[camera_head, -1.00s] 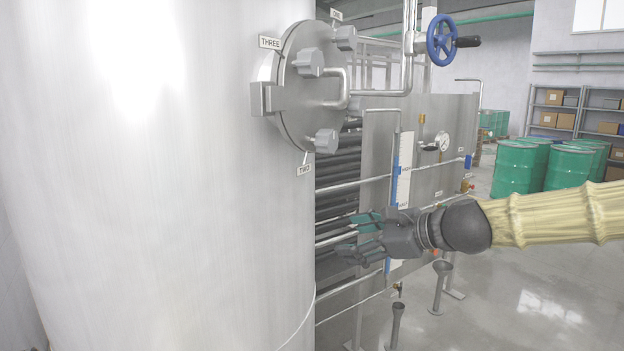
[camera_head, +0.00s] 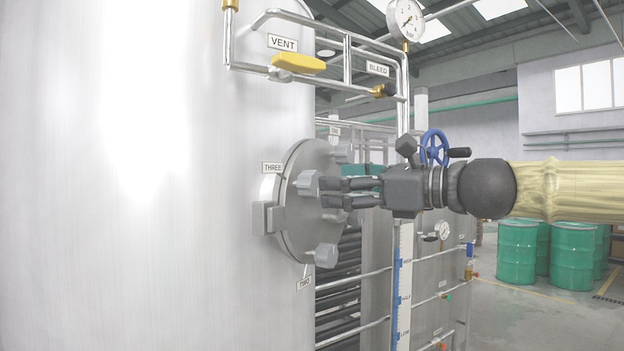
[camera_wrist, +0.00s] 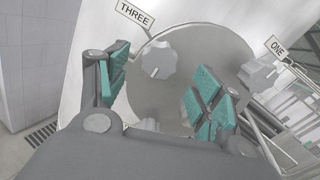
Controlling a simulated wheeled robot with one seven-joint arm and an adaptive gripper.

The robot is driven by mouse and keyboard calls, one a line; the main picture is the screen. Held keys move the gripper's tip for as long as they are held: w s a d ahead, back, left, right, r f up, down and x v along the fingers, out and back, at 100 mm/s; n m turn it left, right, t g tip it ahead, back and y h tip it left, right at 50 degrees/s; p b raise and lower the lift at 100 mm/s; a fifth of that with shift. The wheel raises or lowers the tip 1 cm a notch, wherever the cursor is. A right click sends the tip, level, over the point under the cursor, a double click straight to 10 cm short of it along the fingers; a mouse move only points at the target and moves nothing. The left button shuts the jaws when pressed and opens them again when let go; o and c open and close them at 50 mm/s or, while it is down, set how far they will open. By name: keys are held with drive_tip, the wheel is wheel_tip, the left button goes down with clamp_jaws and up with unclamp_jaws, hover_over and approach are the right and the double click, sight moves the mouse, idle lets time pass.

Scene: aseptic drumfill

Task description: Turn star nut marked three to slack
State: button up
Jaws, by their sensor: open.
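The star nut marked three (camera_head: 306,183) is a grey lobed knob on the round hatch cover (camera_head: 292,222), below the THREE tag (camera_head: 272,168). In the wrist view the same nut (camera_wrist: 158,60) lies ahead, between the open fingers and a little above their middle, with the THREE tag (camera_wrist: 136,14) above it. My gripper (camera_head: 332,192) is open, its fingertips close to the nut from the right. I cannot tell whether any finger touches the nut.
Star nut one (camera_wrist: 258,75) is right of my fingers in the wrist view. Star nut two (camera_head: 326,255) is at the hatch's lower edge. Pipes with a yellow vent handle (camera_head: 300,63) run above. A blue handwheel (camera_head: 434,147) is behind my wrist. Green drums (camera_head: 572,255) stand far right.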

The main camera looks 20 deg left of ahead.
sight(317, 184)
drive_tip(key=shift+p+x, duration=1)
drive_tip(key=shift+x, duration=2.25)
drive_tip(key=c, duration=1)
